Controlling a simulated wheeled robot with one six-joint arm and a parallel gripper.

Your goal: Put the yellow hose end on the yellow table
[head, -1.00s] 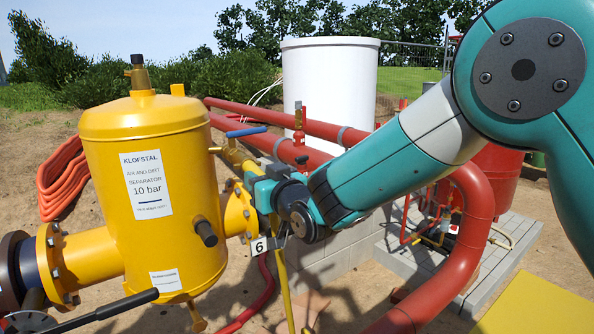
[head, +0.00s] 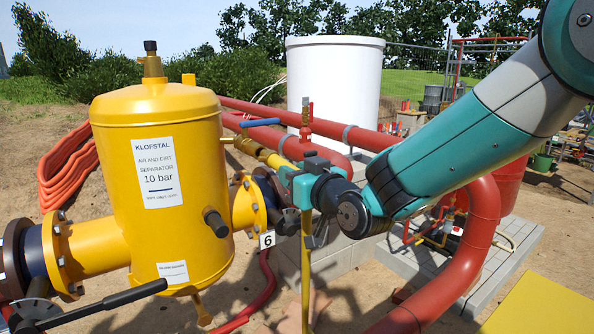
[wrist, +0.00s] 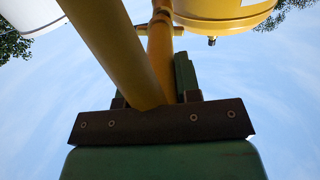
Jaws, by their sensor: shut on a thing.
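My gripper (head: 285,177) is shut on the yellow hose end (head: 275,160), right of the yellow separator. The hose end points up-left toward a brass valve (head: 246,146) with a blue lever; I cannot tell whether they touch. The yellow hose (head: 306,265) hangs down from my gripper. In the wrist view the hose (wrist: 118,50) runs into the jaws (wrist: 160,118), and the hose end (wrist: 160,50) reaches up from them. The yellow table (head: 540,305) shows as a flat top at the bottom right of the head view.
The yellow separator tank (head: 155,200) stands left of my gripper. Thick red pipes (head: 455,270) run behind and curve down between gripper and table. A white tank (head: 333,85) stands behind. The visible tabletop is bare.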

